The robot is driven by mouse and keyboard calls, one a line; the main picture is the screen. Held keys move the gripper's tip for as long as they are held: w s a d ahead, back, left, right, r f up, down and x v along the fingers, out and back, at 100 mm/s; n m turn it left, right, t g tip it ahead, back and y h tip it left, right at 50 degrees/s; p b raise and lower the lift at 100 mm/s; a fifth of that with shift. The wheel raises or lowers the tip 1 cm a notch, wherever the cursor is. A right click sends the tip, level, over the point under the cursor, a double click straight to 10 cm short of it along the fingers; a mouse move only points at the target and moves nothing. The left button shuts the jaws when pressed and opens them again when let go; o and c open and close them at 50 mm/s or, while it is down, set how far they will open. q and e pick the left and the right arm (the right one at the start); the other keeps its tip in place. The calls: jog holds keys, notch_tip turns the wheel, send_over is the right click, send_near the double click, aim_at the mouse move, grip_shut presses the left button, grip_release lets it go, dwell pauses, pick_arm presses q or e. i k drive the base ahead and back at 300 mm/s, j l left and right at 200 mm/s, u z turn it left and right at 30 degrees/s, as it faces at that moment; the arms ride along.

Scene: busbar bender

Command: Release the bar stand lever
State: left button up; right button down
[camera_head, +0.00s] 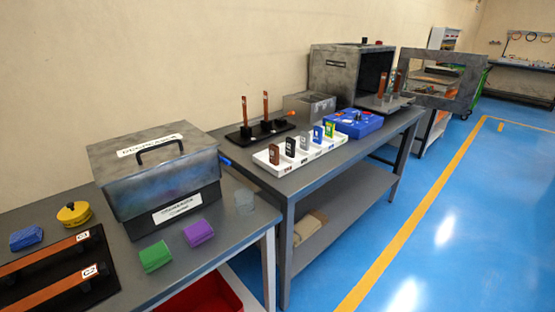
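A black bar stand (260,131) sits near the back of the middle table, with two copper bars (266,105) standing upright in it. A small orange-tipped piece (290,113) shows at the stand's right end; it may be the lever, but it is too small to tell its position. At the left, a black base (70,275) holds two flat copper bars labelled C1 and C2 (60,287). Neither of my grippers is in view.
A grey lidded box (160,175) stands on the near table with green (155,256) and purple (198,232) blocks before it. A white tray (303,157) with several tags and a blue case (353,123) sit right of the stand. The blue floor (440,215) is clear.

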aim_at(293, 113)
jog(key=u, duration=0.6)
jog(key=i+l+u, duration=0.2)
jog(key=l+u, duration=0.15)
jog(key=l, duration=0.25)
jog(key=i+l+u, duration=0.15)
jog(key=l+u, duration=0.15)
jog(key=l, duration=0.35)
jog(key=l+u, duration=0.35)
jog(key=l, duration=0.95)
jog(key=i+l, duration=0.1)
jog(key=l, duration=0.5)
